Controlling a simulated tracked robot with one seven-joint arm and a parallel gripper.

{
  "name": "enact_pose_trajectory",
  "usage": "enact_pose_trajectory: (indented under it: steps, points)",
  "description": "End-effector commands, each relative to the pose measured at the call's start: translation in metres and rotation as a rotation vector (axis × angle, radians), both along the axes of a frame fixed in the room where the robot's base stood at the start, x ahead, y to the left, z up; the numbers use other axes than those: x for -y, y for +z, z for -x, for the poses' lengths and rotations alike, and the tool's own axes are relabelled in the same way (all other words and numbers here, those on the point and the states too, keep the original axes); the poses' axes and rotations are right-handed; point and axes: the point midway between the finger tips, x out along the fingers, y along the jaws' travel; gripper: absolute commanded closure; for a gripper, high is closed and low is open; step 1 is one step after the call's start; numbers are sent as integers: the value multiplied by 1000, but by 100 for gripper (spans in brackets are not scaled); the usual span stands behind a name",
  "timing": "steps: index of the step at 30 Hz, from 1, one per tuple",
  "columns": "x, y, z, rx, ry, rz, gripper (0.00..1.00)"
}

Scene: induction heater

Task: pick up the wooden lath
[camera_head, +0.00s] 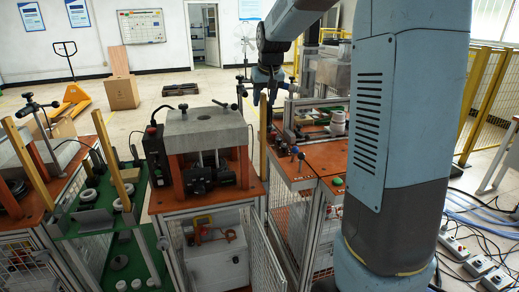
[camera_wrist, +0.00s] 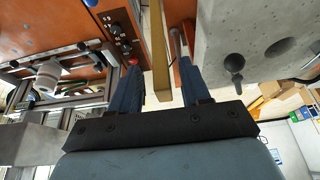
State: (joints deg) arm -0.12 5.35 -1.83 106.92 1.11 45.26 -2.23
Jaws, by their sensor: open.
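A wooden lath (camera_head: 263,140) stands upright between the middle workbench and the red-topped bench to its right. In the wrist view the lath (camera_wrist: 158,45) runs down from the top edge, and its near end lies between my two fingers. My gripper (camera_head: 264,98) is above the lath's upper end in the head view, pointing down. In the wrist view my gripper (camera_wrist: 160,76) is open, with a finger on each side of the lath and a visible gap to both. The lath's lower part is partly hidden in the head view.
A grey block (camera_head: 205,130) sits on the middle bench, close to the lath; it also shows in the wrist view (camera_wrist: 245,40). A button panel (camera_wrist: 118,35) is on the other side. Other laths (camera_head: 103,140) stand at the left table.

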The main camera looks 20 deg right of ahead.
Motion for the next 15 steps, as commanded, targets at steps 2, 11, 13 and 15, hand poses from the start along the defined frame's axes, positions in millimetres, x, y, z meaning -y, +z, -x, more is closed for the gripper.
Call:
enact_pose_trajectory:
  steps: [2,11,13,15]
  points:
    - [-2,-11,-6,-2,1,0,53]
    - [-3,-30,-15,1,1,0,53]
    - [-3,-30,-15,1,1,0,53]
    - [-3,-30,-15,1,1,0,55]
